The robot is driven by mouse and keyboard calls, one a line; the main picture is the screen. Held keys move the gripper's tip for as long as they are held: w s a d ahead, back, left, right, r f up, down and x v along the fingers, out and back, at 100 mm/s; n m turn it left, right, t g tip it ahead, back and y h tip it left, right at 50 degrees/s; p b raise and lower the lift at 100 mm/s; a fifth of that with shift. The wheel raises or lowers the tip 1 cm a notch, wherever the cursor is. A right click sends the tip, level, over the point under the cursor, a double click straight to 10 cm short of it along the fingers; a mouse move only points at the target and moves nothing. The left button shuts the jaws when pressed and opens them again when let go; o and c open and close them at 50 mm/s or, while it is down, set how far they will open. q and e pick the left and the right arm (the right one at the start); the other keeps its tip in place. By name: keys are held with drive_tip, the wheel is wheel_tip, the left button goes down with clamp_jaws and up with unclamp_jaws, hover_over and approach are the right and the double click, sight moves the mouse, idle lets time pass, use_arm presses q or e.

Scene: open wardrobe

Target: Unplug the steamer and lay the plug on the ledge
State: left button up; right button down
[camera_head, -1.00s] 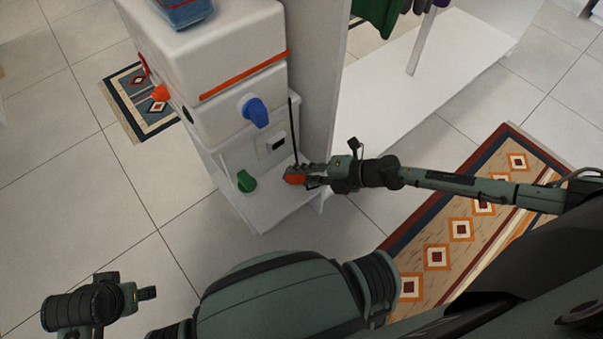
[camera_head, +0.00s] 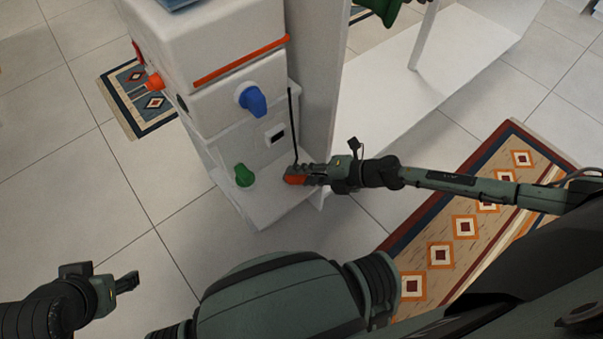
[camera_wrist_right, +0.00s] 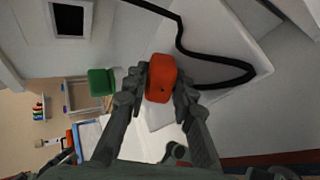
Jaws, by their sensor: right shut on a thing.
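The orange-red plug (camera_head: 295,180) is between the fingers of my right gripper (camera_head: 306,174), at the ledge (camera_head: 268,207) of the white steamer stand. In the right wrist view the plug (camera_wrist_right: 161,78) sits between both fingertips, with a black cord (camera_wrist_right: 215,83) running from it. My right gripper is shut on it. The socket plate with a dark opening (camera_head: 276,136) is on the white panel above the ledge, apart from the plug. Whether the plug touches the ledge is unclear. My left gripper (camera_head: 127,282) is at the lower left, away from the stand; its finger opening is not clear.
The white steamer body (camera_head: 215,50) carries a blue knob (camera_head: 252,98) and an orange strip. A green knob (camera_head: 244,176) stands close left of the plug. A grey wardrobe panel (camera_head: 318,100) rises just behind. A patterned rug (camera_head: 470,215) lies at right.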

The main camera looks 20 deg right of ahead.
drive_tip(key=c, duration=1.2)
unclamp_jaws()
drive_tip(key=o, duration=0.3)
drive_tip(key=shift+o, duration=0.2)
